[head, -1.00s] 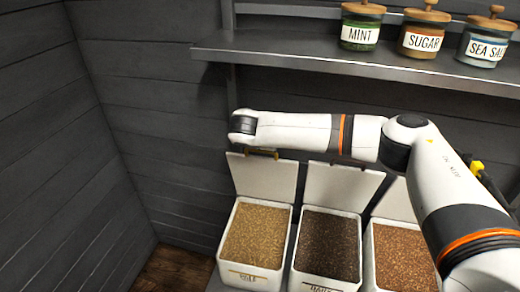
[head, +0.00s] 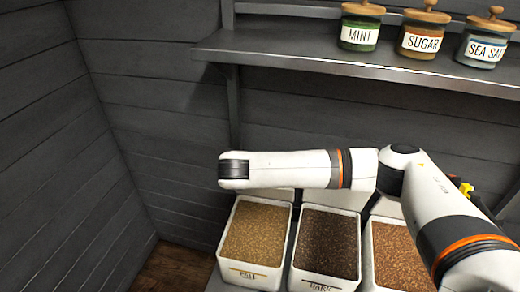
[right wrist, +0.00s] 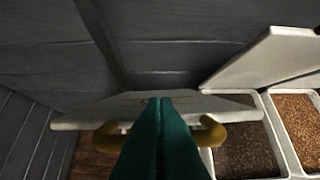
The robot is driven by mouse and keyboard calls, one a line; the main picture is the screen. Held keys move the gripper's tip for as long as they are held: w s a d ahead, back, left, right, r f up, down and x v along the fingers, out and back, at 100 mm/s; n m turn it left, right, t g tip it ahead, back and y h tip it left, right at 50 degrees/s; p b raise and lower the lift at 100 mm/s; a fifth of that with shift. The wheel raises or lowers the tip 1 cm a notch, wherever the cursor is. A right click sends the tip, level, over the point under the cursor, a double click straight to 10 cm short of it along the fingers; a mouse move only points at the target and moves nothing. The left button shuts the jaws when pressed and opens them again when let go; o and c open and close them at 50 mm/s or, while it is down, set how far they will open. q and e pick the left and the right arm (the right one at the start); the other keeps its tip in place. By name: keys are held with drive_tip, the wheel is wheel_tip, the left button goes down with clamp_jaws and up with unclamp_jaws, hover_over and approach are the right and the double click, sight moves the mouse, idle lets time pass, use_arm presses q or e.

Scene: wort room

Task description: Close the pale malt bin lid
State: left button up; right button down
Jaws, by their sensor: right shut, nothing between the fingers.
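The pale malt bin (head: 254,242) is the leftmost white bin, open, with light grain showing. Its white lid (head: 284,194) stands up behind the bin, mostly hidden by my right arm. In the right wrist view the lid (right wrist: 80,116) is seen at a low angle, with brass-coloured curved pieces on both sides of my fingers, apparently its handle (right wrist: 212,134). My right gripper (right wrist: 162,105) has teal fingers, shut and empty, in front of the lid's middle. I cannot tell whether they touch it. In the head view the fingers are hidden behind the wrist. My left gripper is out of view.
A dark malt bin (head: 327,245) and a reddish-brown grain bin (head: 391,255) stand open to the right. A shelf (head: 350,60) with mint, sugar and sea salt jars hangs above. Plank walls close in behind and left.

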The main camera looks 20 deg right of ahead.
drive_tip(key=s+a+f+b, duration=0.1)
drive_tip(key=s+a+f, duration=0.2)
drive_tip(key=s+f, duration=0.2)
drive_tip(key=s+a+f+b, duration=0.2)
drive_tip(key=s+f, duration=0.2)
drive_tip(key=f, duration=0.4)
drive_tip(key=shift+s+a+f, duration=0.35)
drive_tip(key=shift+a+f, duration=0.05)
idle(0.4)
wheel_tip(320, 180, up, 8)
drive_tip(key=p, duration=0.7)
drive_tip(key=shift+p, duration=0.3)
